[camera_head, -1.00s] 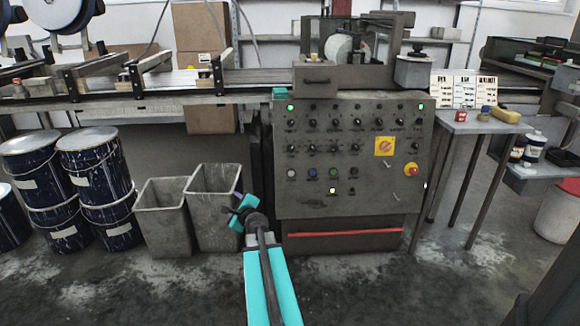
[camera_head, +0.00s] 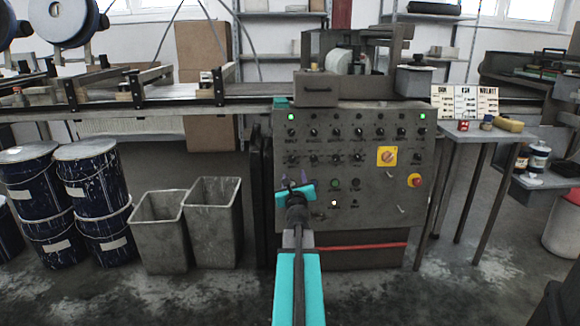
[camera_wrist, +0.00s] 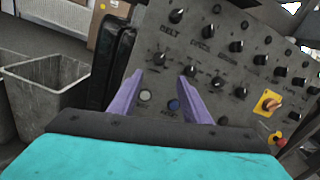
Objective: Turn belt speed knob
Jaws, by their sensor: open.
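The belt speed knob appears to be the black knob (camera_head: 291,131) at the top left of the grey control panel (camera_head: 375,222). In the wrist view the label under this knob (camera_wrist: 176,16) reads "BELT". My gripper (camera_head: 297,190) is in front of the panel's lower left, below the knob, and hides part of the button row. In the wrist view my gripper (camera_wrist: 160,75) has its two purple fingers apart with nothing between them. The knob is beyond the fingertips, up and slightly right, and untouched.
Several similar black knobs fill two rows of the panel. A yellow plate with an orange switch (camera_head: 387,157) and a red stop button (camera_head: 415,181) are at its right. Two grey bins (camera_head: 214,222) stand left. A small table (camera_head: 470,130) stands right.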

